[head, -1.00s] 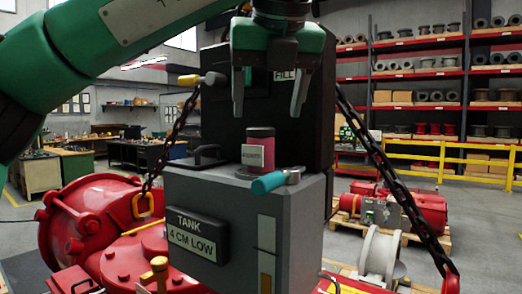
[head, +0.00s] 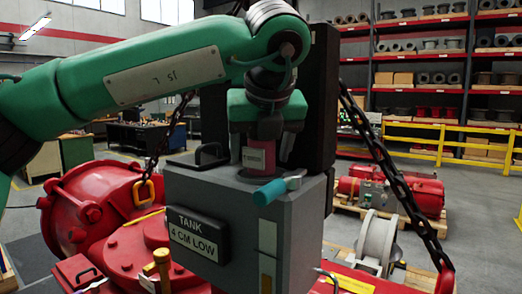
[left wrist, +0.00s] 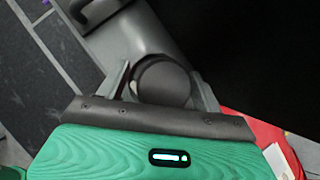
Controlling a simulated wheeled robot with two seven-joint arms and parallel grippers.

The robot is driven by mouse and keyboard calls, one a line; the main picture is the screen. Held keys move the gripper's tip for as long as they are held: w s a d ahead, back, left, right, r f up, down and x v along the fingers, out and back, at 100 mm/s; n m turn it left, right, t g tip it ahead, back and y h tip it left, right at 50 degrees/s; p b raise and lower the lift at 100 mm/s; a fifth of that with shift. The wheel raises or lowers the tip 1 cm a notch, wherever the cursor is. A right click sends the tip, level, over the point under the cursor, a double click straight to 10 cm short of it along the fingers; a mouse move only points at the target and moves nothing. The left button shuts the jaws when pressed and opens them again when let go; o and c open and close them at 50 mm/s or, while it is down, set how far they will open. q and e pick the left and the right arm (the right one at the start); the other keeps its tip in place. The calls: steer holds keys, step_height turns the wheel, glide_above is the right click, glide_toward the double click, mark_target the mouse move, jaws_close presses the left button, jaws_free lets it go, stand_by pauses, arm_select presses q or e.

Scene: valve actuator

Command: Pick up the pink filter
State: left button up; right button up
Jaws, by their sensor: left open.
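The pink filter (head: 256,158) is a small upright cylinder with a pale label and a dark top, standing on top of the grey tank box (head: 240,205). My left gripper (head: 261,148) is open and points down, its fingers on either side of the filter's upper part. In the left wrist view, the dark round top of the filter (left wrist: 162,80) lies between the two open fingers (left wrist: 163,88). I cannot tell whether either finger touches it. My right gripper is in neither view now.
A teal-handled valve (head: 275,190) sticks out in front of the filter. A black handle (head: 203,156) stands on the box to the left. A tall dark panel (head: 318,100) rises behind, with a chain (head: 385,165) to its right. Red machinery (head: 105,215) lies at left.

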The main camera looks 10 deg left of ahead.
arm_select(q)
steer(key=shift+s+d, duration=0.1)
steer(key=c, duration=1.1)
